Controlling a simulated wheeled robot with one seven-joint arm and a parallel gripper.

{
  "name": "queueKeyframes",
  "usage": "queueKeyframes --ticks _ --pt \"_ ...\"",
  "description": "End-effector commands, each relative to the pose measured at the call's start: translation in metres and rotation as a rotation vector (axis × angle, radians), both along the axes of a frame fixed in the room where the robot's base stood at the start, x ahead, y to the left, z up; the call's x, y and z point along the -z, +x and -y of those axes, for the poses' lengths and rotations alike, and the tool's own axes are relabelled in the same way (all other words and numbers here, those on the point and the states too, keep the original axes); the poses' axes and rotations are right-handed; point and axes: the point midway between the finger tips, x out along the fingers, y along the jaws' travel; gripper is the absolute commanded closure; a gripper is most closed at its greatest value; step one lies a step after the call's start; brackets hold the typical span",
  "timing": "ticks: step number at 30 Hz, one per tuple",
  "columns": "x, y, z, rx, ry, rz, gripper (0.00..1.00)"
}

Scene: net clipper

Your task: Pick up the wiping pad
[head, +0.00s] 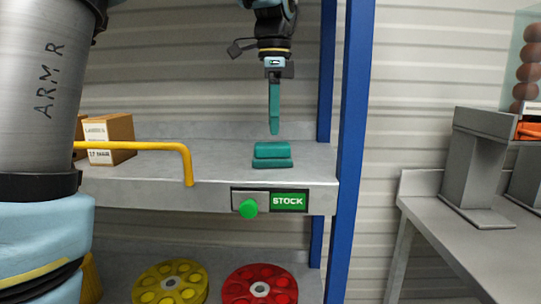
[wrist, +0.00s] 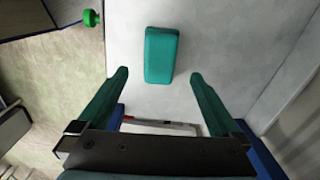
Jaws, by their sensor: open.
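The wiping pad (head: 272,152) is a small teal block on the grey shelf (head: 215,165), near its front edge by the STOCK sign. In the head view it shows an upper and a lower part. In the wrist view the pad (wrist: 161,55) lies ahead of the fingertips, roughly centred between their lines. My gripper (head: 274,131) points down above the pad, with a small gap below the tips. In the wrist view my gripper (wrist: 159,75) has its two teal fingers wide apart, with nothing between them.
A yellow rail (head: 150,146) and boxes (head: 108,137) stand left on the shelf. A blue post (head: 354,110) rises at the shelf's right end. A green knob (head: 249,208) sticks out of the front edge. The shelf around the pad is clear.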

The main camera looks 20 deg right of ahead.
Motion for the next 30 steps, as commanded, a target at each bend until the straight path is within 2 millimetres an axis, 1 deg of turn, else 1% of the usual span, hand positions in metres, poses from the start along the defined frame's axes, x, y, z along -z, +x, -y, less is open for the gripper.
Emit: queueKeyframes --ticks 1,3,8,15,18,21,26,27,30 --pt "0.007 0.0 0.0 -0.001 0.002 -0.002 0.0" --pt "0.014 0.0 0.0 -0.001 0.001 -0.001 0.0" --pt "0.024 0.0 -0.001 -0.002 0.0 -0.001 0.0" --pt "0.058 0.001 -0.003 -0.002 0.002 -0.002 0.0" --pt "0.067 0.001 -0.003 -0.002 0.0 -0.001 0.0" --pt "0.071 0.001 -0.003 -0.002 0.0 0.0 0.0" --pt "0.071 0.001 -0.003 -0.002 0.0 0.001 0.0" --pt "0.071 0.001 -0.003 -0.003 0.0 0.001 0.02" --pt "0.071 0.001 -0.003 -0.003 0.0 0.001 0.14"
